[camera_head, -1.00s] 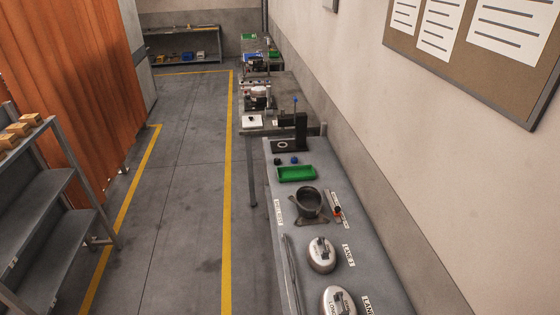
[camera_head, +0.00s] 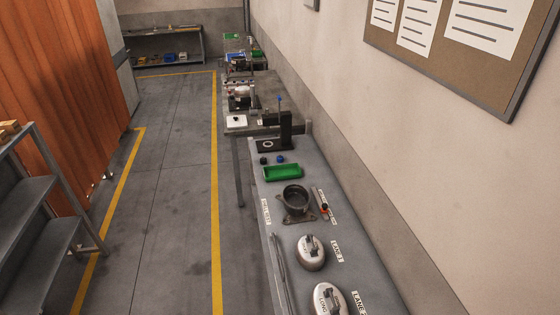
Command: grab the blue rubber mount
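My gripper is not in view.
The grey bench (camera_head: 366,272) runs along the right wall. On it stand a green tray (camera_head: 283,173), a dark round housing (camera_head: 296,200), two silver lids (camera_head: 310,252) and a black press (camera_head: 285,130). The grey floor (camera_head: 160,240) left of the bench is clear.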

